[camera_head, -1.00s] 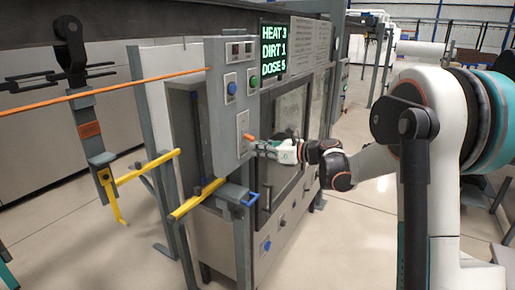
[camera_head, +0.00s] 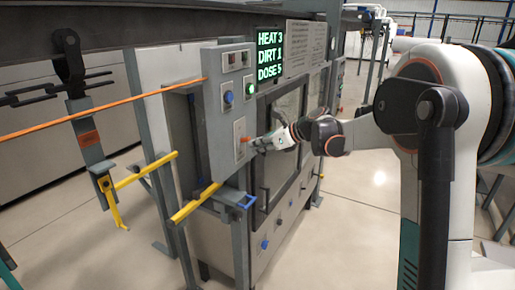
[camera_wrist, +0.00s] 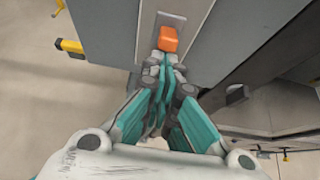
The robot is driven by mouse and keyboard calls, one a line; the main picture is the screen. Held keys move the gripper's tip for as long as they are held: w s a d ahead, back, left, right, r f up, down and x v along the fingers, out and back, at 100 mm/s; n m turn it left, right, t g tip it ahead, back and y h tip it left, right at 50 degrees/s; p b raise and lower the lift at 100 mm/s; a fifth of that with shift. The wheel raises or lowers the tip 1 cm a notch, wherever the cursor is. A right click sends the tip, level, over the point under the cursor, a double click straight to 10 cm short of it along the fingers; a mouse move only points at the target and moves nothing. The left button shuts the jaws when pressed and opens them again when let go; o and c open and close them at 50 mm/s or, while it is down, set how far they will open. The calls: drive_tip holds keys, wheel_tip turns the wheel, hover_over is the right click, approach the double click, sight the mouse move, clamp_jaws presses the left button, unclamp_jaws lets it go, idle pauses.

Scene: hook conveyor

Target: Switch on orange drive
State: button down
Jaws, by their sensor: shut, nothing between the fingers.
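The orange drive switch (camera_head: 244,139) is a small orange lever on a light plate on the grey control panel (camera_head: 214,120). In the wrist view the orange lever (camera_wrist: 168,38) stands just beyond my fingertips. My gripper (camera_head: 254,144) is shut and empty, with its tips close to the lever. In the wrist view my gripper (camera_wrist: 166,62) has its fingers together, pointing at the lever. I cannot tell whether the tips touch it.
A blue button (camera_head: 228,97) and a bright green button (camera_head: 250,88) sit above the switch. A lit display (camera_head: 270,54) reads HEAT 3, DIRT 1, DOSE 5. A yellow bar (camera_head: 196,203) juts out below the panel. A hook (camera_head: 108,190) hangs at left.

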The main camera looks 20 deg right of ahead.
drive_tip(key=shift+r, duration=0.3)
wheel_tip(320, 180, down, 5)
drive_tip(key=s+d+b, duration=0.1)
drive_tip(key=b, duration=0.2)
drive_tip(key=s+d+r, duration=0.5)
drive_tip(key=r, duration=0.3)
drive_tip(key=shift+s+d+p, duration=0.15)
drive_tip(key=shift+p, duration=0.25)
